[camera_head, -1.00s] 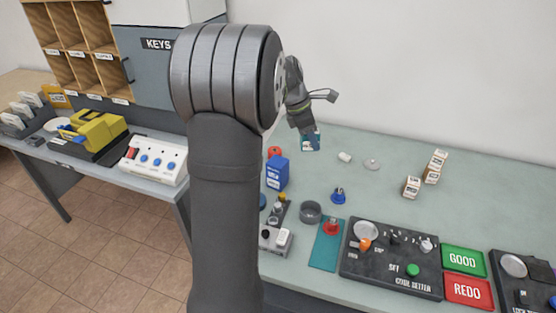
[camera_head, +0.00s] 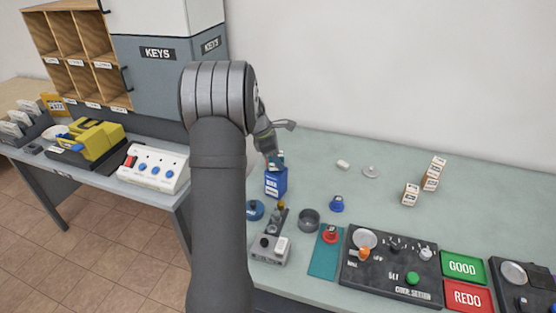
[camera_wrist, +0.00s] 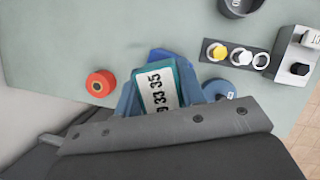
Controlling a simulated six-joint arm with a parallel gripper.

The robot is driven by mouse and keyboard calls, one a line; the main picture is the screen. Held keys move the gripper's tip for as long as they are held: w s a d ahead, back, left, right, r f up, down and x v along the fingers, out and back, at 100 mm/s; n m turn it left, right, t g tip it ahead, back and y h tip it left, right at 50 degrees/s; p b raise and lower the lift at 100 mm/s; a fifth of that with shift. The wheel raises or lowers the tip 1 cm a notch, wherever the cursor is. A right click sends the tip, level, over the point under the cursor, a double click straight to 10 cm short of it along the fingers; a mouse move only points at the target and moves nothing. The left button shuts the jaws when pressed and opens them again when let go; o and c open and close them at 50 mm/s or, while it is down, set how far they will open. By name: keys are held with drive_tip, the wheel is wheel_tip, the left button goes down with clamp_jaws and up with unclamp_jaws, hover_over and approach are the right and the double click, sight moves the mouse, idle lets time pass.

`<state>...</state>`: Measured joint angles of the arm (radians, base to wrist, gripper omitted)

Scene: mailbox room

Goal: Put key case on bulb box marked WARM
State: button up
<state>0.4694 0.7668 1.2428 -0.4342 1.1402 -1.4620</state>
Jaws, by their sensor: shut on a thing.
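My gripper (camera_head: 274,155) is shut on a teal case (camera_wrist: 156,87) with a white label bearing numbers, probably the key case. It holds the case over or at the top of a blue box with white lettering (camera_head: 276,184); I cannot tell whether they touch. In the wrist view a blue edge (camera_wrist: 163,53) shows beyond the case. Small white and brown boxes, perhaps the bulb boxes, stand at the right: a single one (camera_head: 410,195) and others close together behind it (camera_head: 431,180). Their markings are too small to read.
A red round thing (camera_wrist: 100,83) lies beside the case. A dark ring-shaped cup (camera_head: 309,220), a blue knobbed piece (camera_head: 337,204) and a black control panel (camera_head: 390,265) are nearer the front. The table's middle back is mostly clear.

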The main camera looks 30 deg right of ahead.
drive_tip(key=shift+f, duration=0.2)
drive_tip(key=shift+f, duration=0.1)
drive_tip(key=o, duration=1)
drive_tip(key=shift+f, duration=0.1)
drive_tip(key=v, duration=1.2)
drive_tip(key=shift+r, duration=0.2)
